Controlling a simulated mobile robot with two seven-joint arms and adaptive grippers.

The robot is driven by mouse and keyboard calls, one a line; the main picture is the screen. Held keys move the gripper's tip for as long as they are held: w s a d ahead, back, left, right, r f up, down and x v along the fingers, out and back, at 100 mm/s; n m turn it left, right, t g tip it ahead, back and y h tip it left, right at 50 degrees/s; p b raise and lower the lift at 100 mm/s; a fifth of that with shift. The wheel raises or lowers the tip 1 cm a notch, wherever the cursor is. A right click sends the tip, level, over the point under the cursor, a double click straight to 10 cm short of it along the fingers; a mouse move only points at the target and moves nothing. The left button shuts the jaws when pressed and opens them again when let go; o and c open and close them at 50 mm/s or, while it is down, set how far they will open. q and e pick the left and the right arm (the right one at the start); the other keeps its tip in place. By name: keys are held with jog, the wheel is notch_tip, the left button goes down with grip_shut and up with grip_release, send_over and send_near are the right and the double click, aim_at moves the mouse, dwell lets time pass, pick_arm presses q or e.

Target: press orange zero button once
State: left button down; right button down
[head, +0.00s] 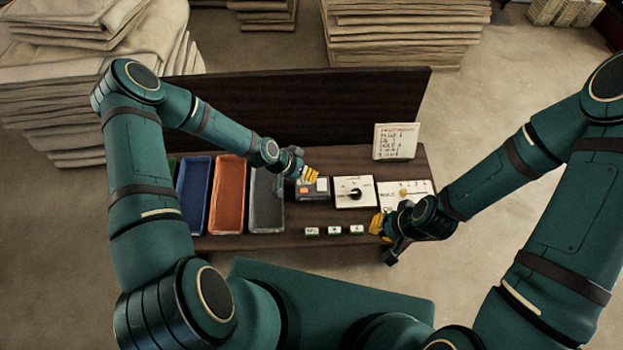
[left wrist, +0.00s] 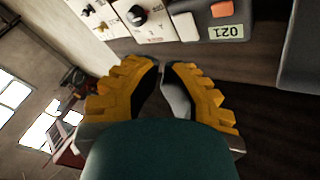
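The orange button (left wrist: 222,9) is on a grey counter box, above a pale green display reading 021, upside down in the left wrist view. In the head view this box (head: 311,196) stands on the dark table between the grey tray and the white dial panel. My left gripper (head: 310,174) is just above the box's back part; contact cannot be told. In the left wrist view its yellow fingers (left wrist: 161,65) have their tips close together with nothing between them, and the button lies beyond them. My right gripper (head: 382,238) is by the table's front right; its opening is unclear.
Blue (head: 194,193), orange (head: 228,193) and grey (head: 267,200) trays are at the left. The dial panel (head: 355,191) and a slider panel (head: 416,189) stand right of the box. Small labelled blocks (head: 334,231) lie in front. A note card (head: 396,141) stands behind.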

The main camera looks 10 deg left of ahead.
pick_arm(q)
jog(key=shift+w, duration=0.35)
jog(key=shift+f, duration=0.1)
jog(key=b, duration=0.5)
send_over(304, 191)
jog(key=d, duration=0.2)
jog(key=f, duration=0.7)
jog(key=shift+a+f, duration=0.15)
jog(key=shift+a, duration=0.1)
jog(key=shift+w+f+b, duration=0.1)
jog(key=shift+f+b, duration=0.3)
jog(key=shift+f, duration=0.3)
jog(key=shift+f, duration=0.1)
